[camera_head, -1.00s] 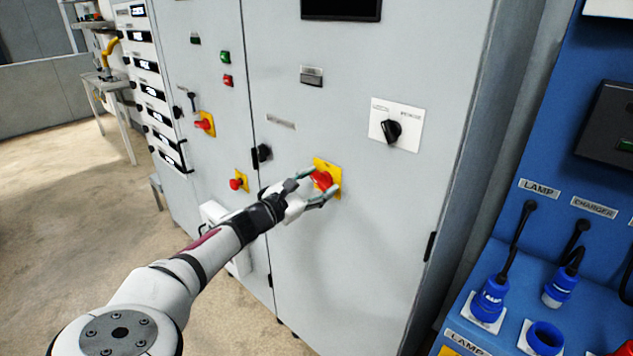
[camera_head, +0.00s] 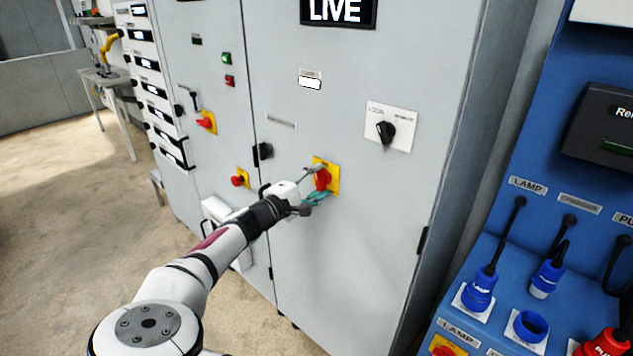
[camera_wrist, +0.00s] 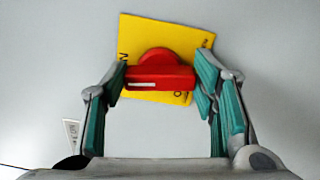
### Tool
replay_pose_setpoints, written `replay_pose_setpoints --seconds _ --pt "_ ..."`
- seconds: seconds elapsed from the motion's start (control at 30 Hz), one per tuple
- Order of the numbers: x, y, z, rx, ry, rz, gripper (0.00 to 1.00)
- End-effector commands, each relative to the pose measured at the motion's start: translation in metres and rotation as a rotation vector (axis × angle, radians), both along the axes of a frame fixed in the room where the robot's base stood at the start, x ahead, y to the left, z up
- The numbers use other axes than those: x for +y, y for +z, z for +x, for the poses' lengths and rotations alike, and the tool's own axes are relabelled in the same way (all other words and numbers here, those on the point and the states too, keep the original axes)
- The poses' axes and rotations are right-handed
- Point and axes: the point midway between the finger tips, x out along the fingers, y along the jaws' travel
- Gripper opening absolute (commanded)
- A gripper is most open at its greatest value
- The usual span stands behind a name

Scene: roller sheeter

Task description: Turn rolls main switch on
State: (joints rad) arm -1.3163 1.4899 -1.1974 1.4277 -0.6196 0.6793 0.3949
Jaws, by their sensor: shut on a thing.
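The red rotary switch (camera_head: 322,180) sits on a yellow square plate (camera_head: 333,170) on the grey cabinet door. In the wrist view its red handle (camera_wrist: 158,77) lies nearly level across the picture, in front of the tilted yellow plate (camera_wrist: 137,37). My gripper (camera_head: 323,183) is shut on the handle, with one teal-padded finger at each end of it. In the head view one finger is above the knob and one below. A display (camera_head: 338,10) above reads "LIVE", and a small white indicator (camera_head: 310,83) below it is lit.
A black selector knob (camera_head: 386,131) is up and right of the switch. A blue panel (camera_head: 560,130) with plugs and sockets stands at the right. Open floor lies left.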

Motion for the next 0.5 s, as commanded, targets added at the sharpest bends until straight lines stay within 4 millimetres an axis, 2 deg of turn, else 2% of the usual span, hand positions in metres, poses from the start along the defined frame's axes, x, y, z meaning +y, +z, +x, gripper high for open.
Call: replay_pose_setpoints --seconds 0.5 --pt "-0.0007 -0.0013 -0.0002 -0.123 -0.001 0.158 0.25"
